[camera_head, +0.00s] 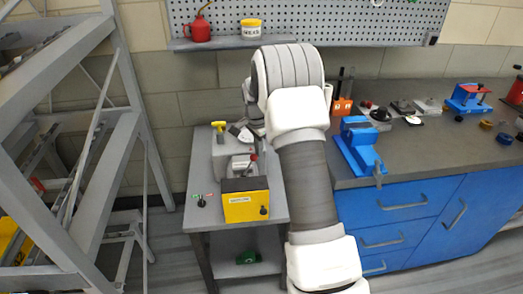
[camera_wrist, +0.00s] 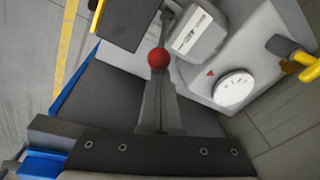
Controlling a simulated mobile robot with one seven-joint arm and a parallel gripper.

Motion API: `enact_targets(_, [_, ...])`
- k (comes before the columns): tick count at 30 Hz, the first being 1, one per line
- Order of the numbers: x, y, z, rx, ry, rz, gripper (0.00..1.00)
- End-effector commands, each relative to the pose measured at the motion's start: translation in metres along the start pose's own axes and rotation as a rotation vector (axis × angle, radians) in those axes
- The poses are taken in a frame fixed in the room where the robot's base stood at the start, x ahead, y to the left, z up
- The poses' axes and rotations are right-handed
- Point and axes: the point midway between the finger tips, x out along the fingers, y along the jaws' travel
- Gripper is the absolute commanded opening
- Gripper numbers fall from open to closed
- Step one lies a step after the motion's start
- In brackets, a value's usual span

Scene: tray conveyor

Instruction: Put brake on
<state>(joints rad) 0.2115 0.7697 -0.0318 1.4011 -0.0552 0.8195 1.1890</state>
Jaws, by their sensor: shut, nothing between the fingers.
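A grey machine (camera_wrist: 195,35) stands on a small grey table, with a yellow-fronted box (camera_head: 245,203) at its front. A lever with a red ball knob (camera_wrist: 158,58) rises beside the machine's grey housing; the knob also shows small in the head view (camera_head: 253,157). I cannot tell from its angle whether this brake lever is on or off. My gripper (camera_wrist: 160,84) is shut and empty. Its fingertips appear just below the red knob in the wrist view; I cannot tell whether they touch. In the head view my arm largely hides the gripper.
A yellow handle (camera_wrist: 292,56) and a round white dial (camera_wrist: 233,89) are on the machine's far side. A blue vise (camera_head: 360,147) stands on the workbench (camera_head: 440,147) at right. A grey metal rack (camera_head: 90,175) stands at left. A pegboard shelf (camera_head: 230,42) is behind.

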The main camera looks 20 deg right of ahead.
Motion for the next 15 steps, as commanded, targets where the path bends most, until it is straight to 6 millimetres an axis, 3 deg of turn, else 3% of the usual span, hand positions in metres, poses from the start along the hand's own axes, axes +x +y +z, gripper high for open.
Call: enact_targets(15, [-0.013, -0.022, 0.042, -0.068, 0.344, 0.170, 0.00])
